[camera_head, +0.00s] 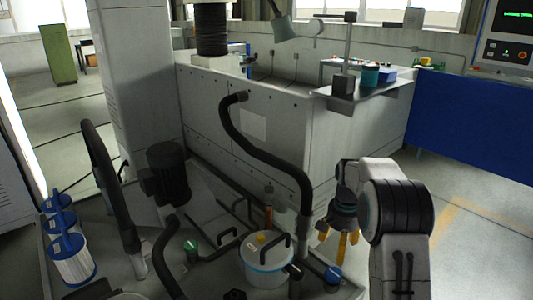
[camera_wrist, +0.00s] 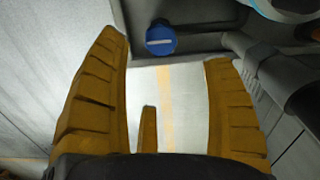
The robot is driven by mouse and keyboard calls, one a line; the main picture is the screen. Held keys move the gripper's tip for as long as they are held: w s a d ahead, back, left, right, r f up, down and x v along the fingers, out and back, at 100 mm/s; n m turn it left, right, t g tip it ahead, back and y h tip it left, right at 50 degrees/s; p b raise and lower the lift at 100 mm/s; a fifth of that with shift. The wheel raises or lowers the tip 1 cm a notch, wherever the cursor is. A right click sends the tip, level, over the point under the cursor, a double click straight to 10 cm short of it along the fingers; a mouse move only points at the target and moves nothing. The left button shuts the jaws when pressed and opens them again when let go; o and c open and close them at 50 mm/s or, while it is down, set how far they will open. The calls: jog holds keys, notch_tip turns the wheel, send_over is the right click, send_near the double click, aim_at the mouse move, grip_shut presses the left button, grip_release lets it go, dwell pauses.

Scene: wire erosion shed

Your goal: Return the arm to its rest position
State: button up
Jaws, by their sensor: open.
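My arm rises at the lower right in the head view, with its elbow bent. My gripper (camera_head: 338,240) hangs from it with its yellow fingers pointing down, beside the right end of the grey tray with the filter equipment. In the wrist view my gripper (camera_wrist: 165,80) has its fingers spread wide apart. Nothing is between them but a view of the floor and a tray edge below. The fingers hold nothing.
A white bucket (camera_head: 268,268) with a black handle and a blue-capped valve (camera_head: 332,275) stand close left of my gripper. A black hose (camera_head: 270,155) arches behind. A small shelf (camera_head: 375,92) juts out above. Open floor (camera_head: 480,215) lies to the right.

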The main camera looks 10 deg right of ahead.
jog(key=s+a+f+n+g, duration=0.1)
jog(key=s+f+n+g, duration=0.1)
jog(key=s+f+n, duration=0.35)
jog(key=s+a+r+n+p, duration=0.1)
jog(key=s+a+r, duration=0.25)
jog(key=s, duration=0.55)
jog(key=s+a+r+n+t+p, duration=0.1)
jog(key=s+a+r+p, duration=0.15)
jog(key=s+r, duration=0.45)
jog(key=s+a+r+n+t+p, duration=0.1)
jog(key=s+a+r+p, duration=0.15)
jog(key=s+r, duration=0.4)
notch_tip(320, 180, up, 9)
jog(key=s+a+t+p, duration=0.1)
jog(key=s+t+p, duration=0.1)
jog(key=t+p, duration=0.1)
jog(key=shift+n+p, duration=0.45)
jog(key=shift+p, duration=0.25)
jog(key=shift+a, duration=0.25)
